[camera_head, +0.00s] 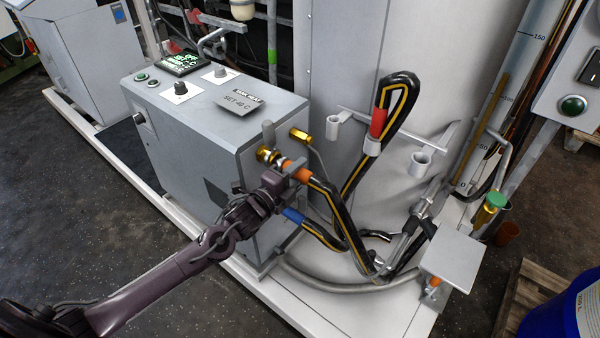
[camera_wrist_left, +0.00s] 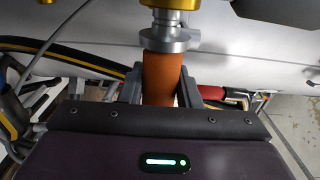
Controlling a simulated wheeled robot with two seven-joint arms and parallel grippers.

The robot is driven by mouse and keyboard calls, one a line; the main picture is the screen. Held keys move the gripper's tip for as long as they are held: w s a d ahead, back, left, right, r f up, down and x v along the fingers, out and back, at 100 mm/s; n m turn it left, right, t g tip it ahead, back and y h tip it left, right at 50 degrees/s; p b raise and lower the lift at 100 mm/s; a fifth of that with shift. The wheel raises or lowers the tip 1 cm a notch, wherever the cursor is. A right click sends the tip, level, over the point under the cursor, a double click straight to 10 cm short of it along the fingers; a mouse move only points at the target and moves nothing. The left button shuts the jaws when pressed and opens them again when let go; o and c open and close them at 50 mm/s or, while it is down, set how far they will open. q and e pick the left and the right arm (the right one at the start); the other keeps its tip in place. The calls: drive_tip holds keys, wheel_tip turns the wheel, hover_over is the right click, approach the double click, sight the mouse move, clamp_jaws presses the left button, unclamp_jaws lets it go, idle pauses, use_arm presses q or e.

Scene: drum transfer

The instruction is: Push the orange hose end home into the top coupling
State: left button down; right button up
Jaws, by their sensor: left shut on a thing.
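The orange hose end (camera_head: 300,172) is held by my left gripper (camera_head: 291,176) just in front of the top coupling (camera_head: 266,154), a brass fitting on the side of the grey cabinet. In the left wrist view, the orange sleeve (camera_wrist_left: 162,75) sits between the two fingers of my left gripper (camera_wrist_left: 160,88). A silver collar (camera_wrist_left: 163,40) and a narrower silver nose lead from it up to the brass coupling (camera_wrist_left: 168,4). The two are in line and look touching or nearly so; how deep the nose sits is hidden. My right gripper is not in view.
A blue-ended hose (camera_head: 292,216) is at the cabinet below my gripper. A red-banded hose (camera_head: 378,122) hangs in a holder to the right; an empty holder (camera_head: 420,162) stands beside it. Another brass fitting (camera_head: 299,134) sticks out close by. Black hoses loop near the base.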

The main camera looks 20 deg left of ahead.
use_arm(q)
drive_tip(key=shift+w+a+r, duration=0.1)
drive_tip(key=shift+w+a, duration=0.1)
drive_tip(key=shift+a, duration=0.3)
drive_tip(key=shift+w+a+r, duration=0.1)
drive_tip(key=shift+w+a, duration=0.05)
drive_tip(key=shift+a, duration=0.35)
drive_tip(key=shift+a, duration=0.1)
drive_tip(key=c, duration=1)
unclamp_jaws()
drive_tip(key=shift+f, duration=0.1)
drive_tip(key=shift+f, duration=0.1)
drive_tip(key=shift+s, duration=0.25)
drive_tip(key=v, duration=0.7)
drive_tip(key=shift+s, duration=0.15)
drive_tip(key=shift+a, duration=0.1)
